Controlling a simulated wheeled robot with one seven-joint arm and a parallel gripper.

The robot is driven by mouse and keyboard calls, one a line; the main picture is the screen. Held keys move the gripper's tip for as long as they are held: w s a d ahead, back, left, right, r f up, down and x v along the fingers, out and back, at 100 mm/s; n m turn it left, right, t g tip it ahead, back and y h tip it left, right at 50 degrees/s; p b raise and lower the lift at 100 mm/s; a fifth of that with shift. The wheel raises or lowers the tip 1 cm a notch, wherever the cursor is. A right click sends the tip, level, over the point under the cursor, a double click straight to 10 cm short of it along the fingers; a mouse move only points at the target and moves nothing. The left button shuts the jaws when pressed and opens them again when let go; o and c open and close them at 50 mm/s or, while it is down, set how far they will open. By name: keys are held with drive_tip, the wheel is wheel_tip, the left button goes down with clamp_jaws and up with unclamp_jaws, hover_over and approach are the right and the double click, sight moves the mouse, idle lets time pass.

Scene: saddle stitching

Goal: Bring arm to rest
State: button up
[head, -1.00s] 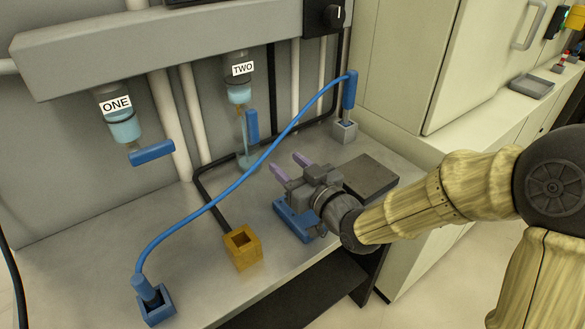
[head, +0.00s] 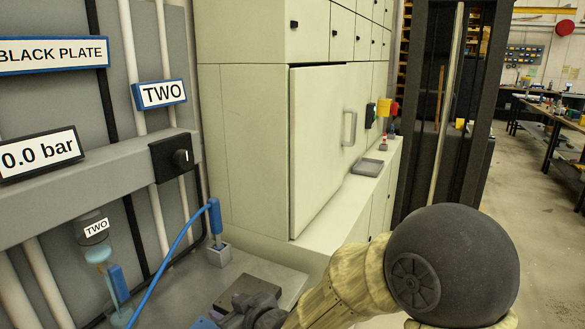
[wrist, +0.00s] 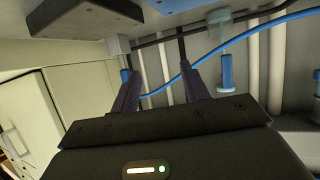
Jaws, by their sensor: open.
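My gripper (wrist: 162,92) is open and empty in the wrist view, its two dark purple fingers apart with the wall, pipes and blue hose (wrist: 215,50) showing beyond them. In the head view my wrist shows only at the bottom edge, beside the dark block (head: 245,288) on the bench, and the fingertips are mostly cut off. My arm reaches in from the lower right of the head view, bent at the dark round joint.
The blue hose (head: 165,262) runs up to a blue handle in a grey holder (head: 218,254). A cream cabinet (head: 318,150) stands right of the bench, with a grey tray (head: 367,167) on its ledge. Open floor lies at far right.

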drive_tip(key=s+d+r+m+g+h+p, duration=0.1)
drive_tip(key=d+r+m+h+p, duration=0.2)
drive_tip(key=d, duration=0.7)
drive_tip(key=s+d+r+m+g+h+p, duration=0.15)
drive_tip(key=d+h+p, duration=0.25)
drive_tip(key=d, duration=0.5)
drive_tip(key=s+d+r+m+g+h+p, duration=0.2)
drive_tip(key=s+d+m+g+p, duration=0.2)
drive_tip(key=s+d, duration=0.6)
drive_tip(key=shift+d+r+m+h+p, duration=0.35)
drive_tip(key=shift+m+p, duration=0.2)
drive_tip(key=shift+p, duration=0.15)
drive_tip(key=shift+w, duration=0.1)
drive_tip(key=shift+c, duration=1)
drive_tip(key=shift+w+a, duration=0.1)
